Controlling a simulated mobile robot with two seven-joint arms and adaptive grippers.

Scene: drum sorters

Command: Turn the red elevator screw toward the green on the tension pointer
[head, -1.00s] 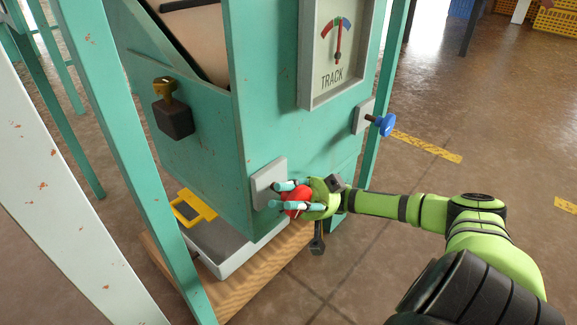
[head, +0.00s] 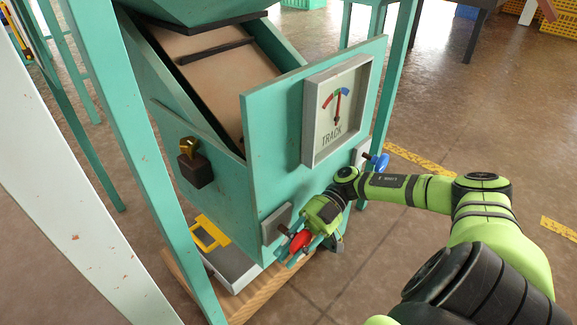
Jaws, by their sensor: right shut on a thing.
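The red elevator screw knob (head: 300,241) sits low on the front of the teal machine, beside a grey block (head: 276,223). My right gripper (head: 298,246) is shut on the red knob, its fingers pointing down and left and partly hiding it. Above is a white dial (head: 334,112) marked TRACK, with a coloured arc, red at left and blue at right. Its red needle (head: 337,106) stands nearly upright, close to the middle of the arc. No dial marked tension shows. My left gripper is out of view.
A blue knob (head: 379,161) sticks out at the right, just behind my right wrist. A brass knob on a dark block (head: 191,160) is on the left side. A grey tray (head: 232,268) lies below. Teal and white legs (head: 80,200) stand at left.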

